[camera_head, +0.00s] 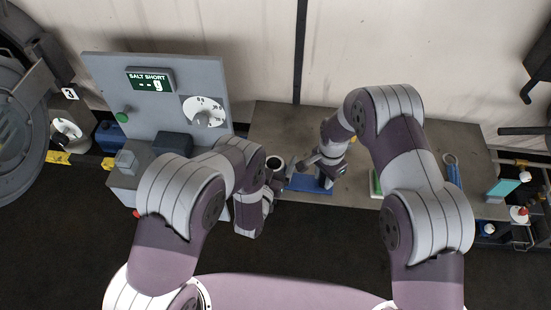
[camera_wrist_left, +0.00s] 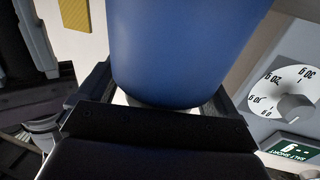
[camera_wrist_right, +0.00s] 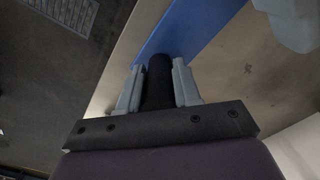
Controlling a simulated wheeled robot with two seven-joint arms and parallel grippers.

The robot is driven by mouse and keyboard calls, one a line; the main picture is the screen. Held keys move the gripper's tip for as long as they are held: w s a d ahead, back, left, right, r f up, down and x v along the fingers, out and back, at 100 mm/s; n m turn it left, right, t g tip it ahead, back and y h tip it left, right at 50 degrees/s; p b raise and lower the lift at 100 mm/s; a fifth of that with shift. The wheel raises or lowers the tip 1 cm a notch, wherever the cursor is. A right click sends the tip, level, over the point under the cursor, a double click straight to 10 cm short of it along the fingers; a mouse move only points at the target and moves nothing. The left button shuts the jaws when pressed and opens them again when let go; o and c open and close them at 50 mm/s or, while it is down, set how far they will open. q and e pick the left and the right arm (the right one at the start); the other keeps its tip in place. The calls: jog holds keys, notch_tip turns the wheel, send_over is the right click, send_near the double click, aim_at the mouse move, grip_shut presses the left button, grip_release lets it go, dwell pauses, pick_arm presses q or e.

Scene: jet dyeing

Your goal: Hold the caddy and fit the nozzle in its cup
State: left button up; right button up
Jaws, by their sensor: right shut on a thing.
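A blue caddy (camera_head: 300,184) lies on the grey bench near its front edge; its flat blue surface also shows in the right wrist view (camera_wrist_right: 195,30). My right gripper (camera_head: 325,180) is shut on a black upright part (camera_wrist_right: 158,80) over it, perhaps its handle. A round piece with a pale rim and dark centre (camera_head: 275,162) stands left of the caddy. My left gripper (camera_head: 272,188) is beside it, jaws wide apart. A rounded blue body (camera_wrist_left: 185,45) fills the space between these jaws (camera_wrist_left: 165,105); contact is unclear. I cannot make out the nozzle with certainty.
A grey panel (camera_head: 100,75) with a dial (camera_head: 204,111) and a "SALT SHORT" display (camera_head: 150,80) stands left of the bench (camera_head: 275,122). A green and white item (camera_head: 375,183), a blue item with a ring (camera_head: 453,172) and a teal screen (camera_head: 502,188) are to the right.

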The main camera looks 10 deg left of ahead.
pick_arm(q)
jog(key=shift+s+f, duration=0.15)
jog(key=shift+f, duration=0.1)
jog(key=shift+r, duration=0.2)
jog(key=r+v, duration=0.1)
jog(key=v, duration=1)
jog(key=shift+s, duration=0.35)
pick_arm(e)
jog(key=o, duration=1.1)
jog(key=shift+w, duration=0.1)
jog(key=shift+o, duration=0.2)
